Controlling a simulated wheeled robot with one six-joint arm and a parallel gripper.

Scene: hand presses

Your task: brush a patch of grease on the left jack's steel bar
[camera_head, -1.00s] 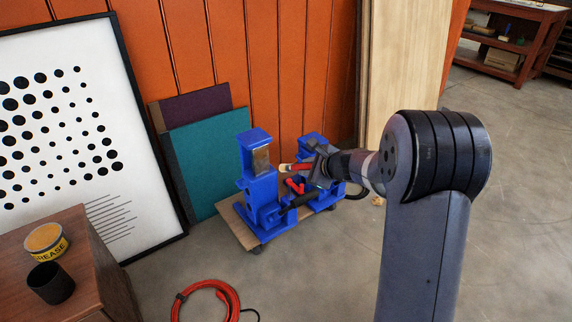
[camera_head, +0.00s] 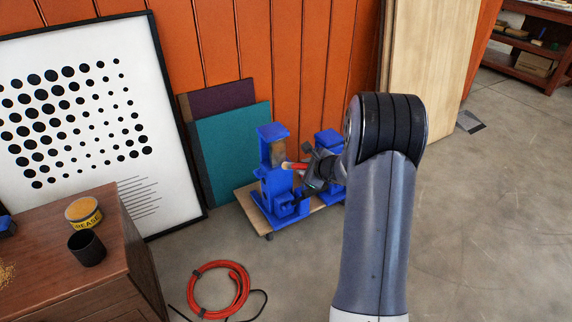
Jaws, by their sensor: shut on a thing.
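The left blue jack (camera_head: 277,193) stands upright on a low wooden dolly (camera_head: 249,206). Its steel bar (camera_head: 278,153) is set in the upper part of the blue frame and looks brownish; I cannot make out a separate grease patch. My gripper (camera_head: 312,168) is shut on a brush (camera_head: 296,166) with a red handle, held roughly level just right of the bar. The brush's pale tip points left and is at the bar's right edge; I cannot tell whether it touches. A second blue jack (camera_head: 329,138) is partly hidden behind my gripper.
A yellow grease tin (camera_head: 84,213) and a dark cup (camera_head: 87,248) stand on a wooden cabinet (camera_head: 110,285) at the left. A coiled red hose (camera_head: 219,290) lies on the floor in front of the dolly. Panels (camera_head: 232,150) lean on the orange wall.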

